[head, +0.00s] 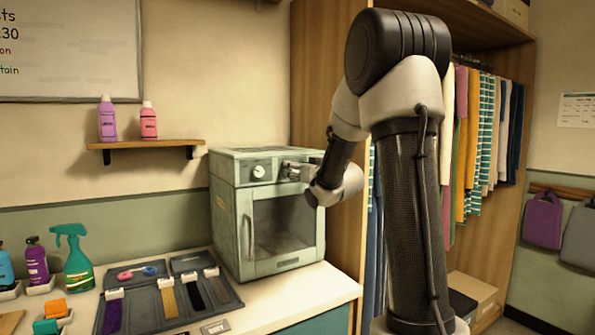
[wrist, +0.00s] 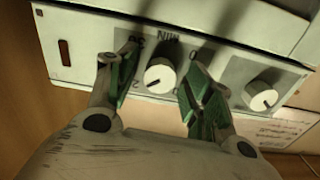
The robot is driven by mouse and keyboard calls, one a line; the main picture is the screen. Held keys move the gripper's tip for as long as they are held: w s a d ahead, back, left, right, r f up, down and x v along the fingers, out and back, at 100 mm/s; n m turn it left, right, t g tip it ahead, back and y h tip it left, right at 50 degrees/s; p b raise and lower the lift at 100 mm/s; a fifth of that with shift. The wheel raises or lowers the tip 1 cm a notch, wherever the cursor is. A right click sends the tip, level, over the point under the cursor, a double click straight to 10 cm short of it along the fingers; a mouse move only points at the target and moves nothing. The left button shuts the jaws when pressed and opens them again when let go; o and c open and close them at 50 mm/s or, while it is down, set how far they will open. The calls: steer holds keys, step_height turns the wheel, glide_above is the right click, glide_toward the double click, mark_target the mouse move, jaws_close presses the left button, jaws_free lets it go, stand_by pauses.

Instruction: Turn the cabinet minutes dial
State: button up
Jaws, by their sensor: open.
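The cabinet (head: 232,225) is a pale green box with a glass door, standing on the counter. The minutes dial (wrist: 160,75) is a white round knob under the letters "MIN" in the wrist view, where the panel appears upside down. Its dark mark points to the lower left. My gripper (wrist: 161,62) is open, with one green-padded finger on each side of this dial and gaps between. In the head view my gripper (head: 289,171) is at the right of the cabinet's top panel and hides the minutes dial there.
A second white dial (wrist: 262,95) sits beside the right finger; it also shows in the head view (head: 259,171). A wooden wardrobe (head: 325,60) stands close at the cabinet's right. A tool roll (head: 160,305) and a green spray bottle (head: 77,262) are on the counter.

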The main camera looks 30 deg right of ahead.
steer(key=shift+c, duration=0.2)
steer(key=c, duration=1)
steer(key=shift+n, duration=0.4)
steer(key=o, duration=1)
steer(key=shift+o, duration=0.2)
steer(key=shift+s, duration=0.1)
steer(key=s, duration=1.2)
steer(key=shift+d, duration=0.25)
steer(key=shift+w+f, duration=0.1)
